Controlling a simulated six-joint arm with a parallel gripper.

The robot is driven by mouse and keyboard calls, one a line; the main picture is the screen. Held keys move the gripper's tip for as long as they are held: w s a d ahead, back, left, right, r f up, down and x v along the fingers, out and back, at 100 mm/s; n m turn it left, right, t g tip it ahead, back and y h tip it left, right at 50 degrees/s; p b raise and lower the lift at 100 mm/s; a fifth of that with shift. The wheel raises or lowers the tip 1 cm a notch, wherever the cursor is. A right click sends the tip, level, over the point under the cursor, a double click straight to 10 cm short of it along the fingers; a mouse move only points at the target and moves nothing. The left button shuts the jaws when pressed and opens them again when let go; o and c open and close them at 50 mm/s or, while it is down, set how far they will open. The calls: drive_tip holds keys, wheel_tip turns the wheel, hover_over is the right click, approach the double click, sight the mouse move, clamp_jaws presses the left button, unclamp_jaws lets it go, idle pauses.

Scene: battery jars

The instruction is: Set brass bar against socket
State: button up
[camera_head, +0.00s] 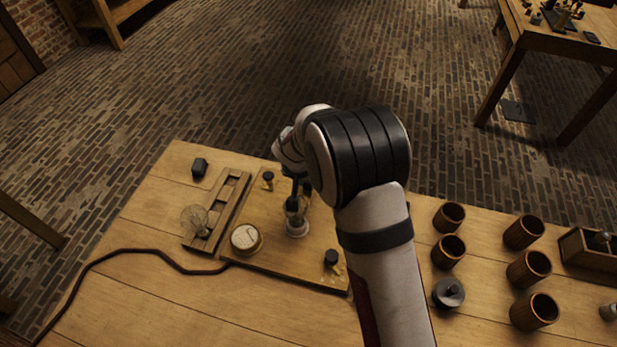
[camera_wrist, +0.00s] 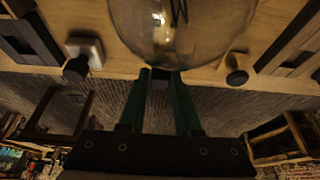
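My gripper (camera_head: 294,198) is low over the wooden board, close to a clear glass bulb in a pale round base (camera_head: 297,229). In the wrist view a large glass bulb (camera_wrist: 182,28) fills the top centre, just beyond my two green fingers (camera_wrist: 160,80). The fingers are a narrow gap apart with something dark between them; I cannot tell whether they grip it. A small brass piece (camera_head: 338,269) shows beside a black knob (camera_head: 331,257) at the board's front right. I cannot tell whether it is the brass bar.
A round dial (camera_head: 246,239) sits left of the bulb base. Another glass bulb (camera_head: 194,221) lies by a slotted wooden rack (camera_head: 231,195). A black knob (camera_head: 268,177) stands behind. A dark cable (camera_head: 130,251) crosses the left.

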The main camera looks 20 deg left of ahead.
drive_tip(key=o, duration=0.4)
drive_tip(key=v, duration=1.5)
drive_tip(key=shift+s+r, duration=0.25)
drive_tip(key=shift+r, duration=0.1)
drive_tip(key=s+d+r+m+g, duration=0.1)
drive_tip(key=s+d+r+m, duration=0.1)
drive_tip(key=s+d, duration=0.55)
drive_tip(key=s+d+r+m+g, duration=0.15)
drive_tip(key=s+d, duration=0.25)
drive_tip(key=d, duration=0.6)
drive_tip(key=s+d+f+m+g+y, duration=0.1)
drive_tip(key=s+d+m+g, duration=0.1)
drive_tip(key=s, duration=1.2)
drive_tip(key=shift+d+y, duration=0.4)
drive_tip(key=shift+d, duration=0.1)
